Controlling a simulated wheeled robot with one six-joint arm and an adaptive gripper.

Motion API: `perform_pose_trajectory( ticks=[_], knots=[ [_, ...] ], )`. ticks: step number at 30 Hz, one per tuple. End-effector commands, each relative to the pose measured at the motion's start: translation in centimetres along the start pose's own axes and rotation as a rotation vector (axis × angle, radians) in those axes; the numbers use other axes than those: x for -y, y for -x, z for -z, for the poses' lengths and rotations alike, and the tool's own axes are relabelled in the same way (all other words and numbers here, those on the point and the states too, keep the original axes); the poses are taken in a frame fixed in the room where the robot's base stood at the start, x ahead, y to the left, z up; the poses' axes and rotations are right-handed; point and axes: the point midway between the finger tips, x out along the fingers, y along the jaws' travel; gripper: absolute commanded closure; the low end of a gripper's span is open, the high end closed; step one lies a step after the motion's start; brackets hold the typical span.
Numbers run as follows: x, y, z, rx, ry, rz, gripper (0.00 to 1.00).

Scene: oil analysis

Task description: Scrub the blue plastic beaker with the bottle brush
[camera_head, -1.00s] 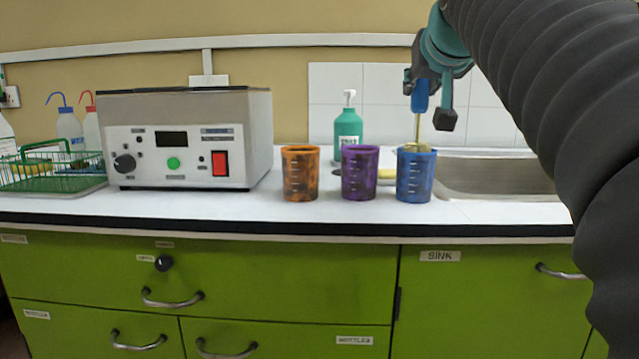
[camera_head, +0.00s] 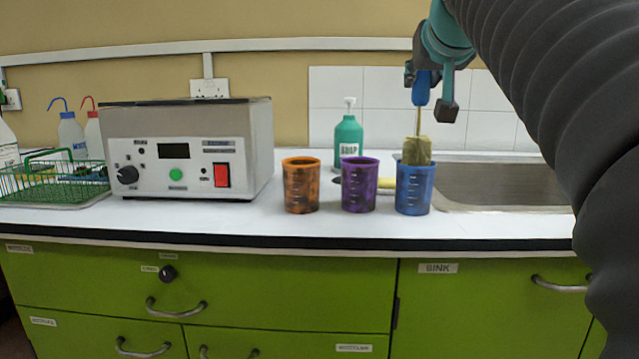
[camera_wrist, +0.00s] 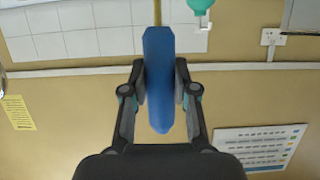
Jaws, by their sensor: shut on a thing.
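The blue plastic beaker (camera_head: 413,192) stands upright on the white worktop, at the right of a row of three beakers, with dark smudges on its side. My gripper (camera_head: 421,84) is above it, shut on the blue handle of the bottle brush (camera_head: 418,150). The brush hangs upright, with its yellowish bristle head mostly above the beaker's rim; its lower end is hidden by or just at the rim. In the wrist view, my gripper (camera_wrist: 159,85) clasps the blue handle (camera_wrist: 158,60) between both fingers. The bristles are out of that view.
A smudged orange beaker (camera_head: 300,188) and a purple beaker (camera_head: 358,187) stand to the left. A green soap bottle (camera_head: 348,138) is behind them. The sink (camera_head: 490,182) is at right. A grey instrument (camera_head: 185,150) and green wire basket (camera_head: 55,182) are at left.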

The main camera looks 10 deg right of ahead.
Motion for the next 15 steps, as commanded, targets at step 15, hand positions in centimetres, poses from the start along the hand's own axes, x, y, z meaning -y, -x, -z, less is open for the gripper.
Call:
perform_pose_trajectory(
  ticks=[15],
  knots=[
    [0.0, -1.1, -3.1, -0.001, 0.0, 0.0, 1.0]
  ],
)
